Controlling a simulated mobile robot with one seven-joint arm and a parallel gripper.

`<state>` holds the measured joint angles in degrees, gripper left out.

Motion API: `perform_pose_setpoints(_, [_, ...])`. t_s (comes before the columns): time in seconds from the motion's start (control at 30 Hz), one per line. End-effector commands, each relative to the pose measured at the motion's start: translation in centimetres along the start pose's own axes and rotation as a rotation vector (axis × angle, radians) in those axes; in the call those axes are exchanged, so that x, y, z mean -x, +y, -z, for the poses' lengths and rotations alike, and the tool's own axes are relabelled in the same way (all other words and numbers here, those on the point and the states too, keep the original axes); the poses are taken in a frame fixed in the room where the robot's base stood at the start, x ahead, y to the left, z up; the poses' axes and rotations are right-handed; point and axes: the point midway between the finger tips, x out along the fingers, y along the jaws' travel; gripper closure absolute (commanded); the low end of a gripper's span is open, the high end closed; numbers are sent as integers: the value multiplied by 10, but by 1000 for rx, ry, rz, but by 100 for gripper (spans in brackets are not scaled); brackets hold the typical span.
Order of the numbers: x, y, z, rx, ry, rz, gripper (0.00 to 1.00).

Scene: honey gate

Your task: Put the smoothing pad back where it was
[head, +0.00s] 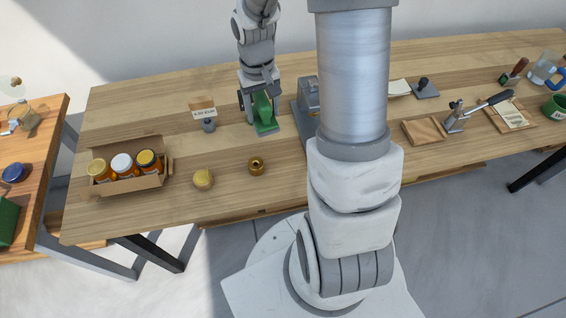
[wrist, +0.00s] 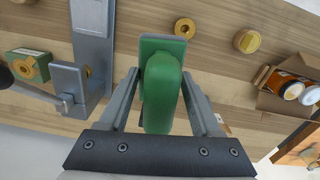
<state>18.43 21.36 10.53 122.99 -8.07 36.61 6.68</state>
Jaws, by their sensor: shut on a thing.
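The smoothing pad is green, with a flat base and an upright grip. In the head view the pad (head: 266,127) is at the tabletop, left of the grey device; I cannot tell whether its base touches the wood. My gripper (head: 259,104) comes down from above and is shut on the grip. In the wrist view the pad (wrist: 161,95) sits between the two fingers of my gripper (wrist: 160,88), with its base beyond the fingertips. The pad's underside is hidden.
A grey device (head: 308,96) stands close right of the pad, partly behind my arm. A small card stand (head: 204,111) is to the left. A carton (head: 130,183) holds jars. A yellow lid (head: 203,179) and a brass ring (head: 256,166) lie in front, with bare wood between.

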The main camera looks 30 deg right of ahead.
Motion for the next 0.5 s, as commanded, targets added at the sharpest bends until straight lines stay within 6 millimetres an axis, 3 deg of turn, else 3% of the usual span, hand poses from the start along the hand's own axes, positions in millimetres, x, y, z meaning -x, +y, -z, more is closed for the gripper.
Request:
perform_pose_setpoints(0.03, [-17,8,-4,-22,2,0,100])
perform_pose_setpoints(0.1, [-24,17,-9,-47,4,2,100])
perform_pose_setpoints(0.5, [-45,43,-25,-126,9,16,100])
